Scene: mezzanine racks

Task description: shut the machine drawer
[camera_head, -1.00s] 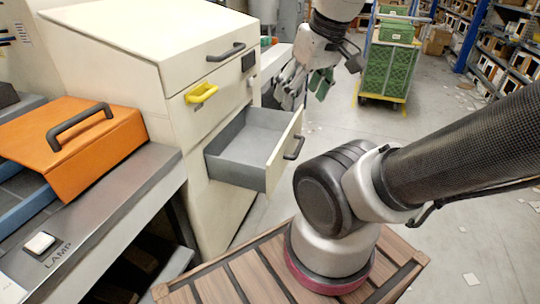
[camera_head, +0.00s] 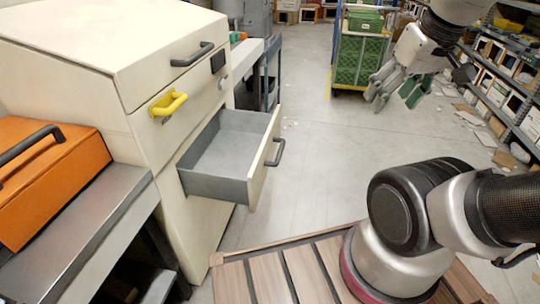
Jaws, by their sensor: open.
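The machine drawer (camera_head: 222,160) is pulled out of the front of the cream machine cabinet (camera_head: 75,88). Its tray is grey and looks empty, and its cream front carries a dark handle (camera_head: 276,152). Above it the cabinet has a yellow handle (camera_head: 168,104) and a dark handle (camera_head: 192,54), both on closed parts. My gripper (camera_head: 393,98) is open and empty, in the air to the right of the drawer and above the floor. It is well apart from the drawer front.
An orange box with a dark handle (camera_head: 45,172) sits on the grey bench (camera_head: 80,222) at left. A cart with green crates (camera_head: 358,60) stands at the back. Shelving (camera_head: 505,85) lines the right side. Floor between drawer and shelving is mostly clear.

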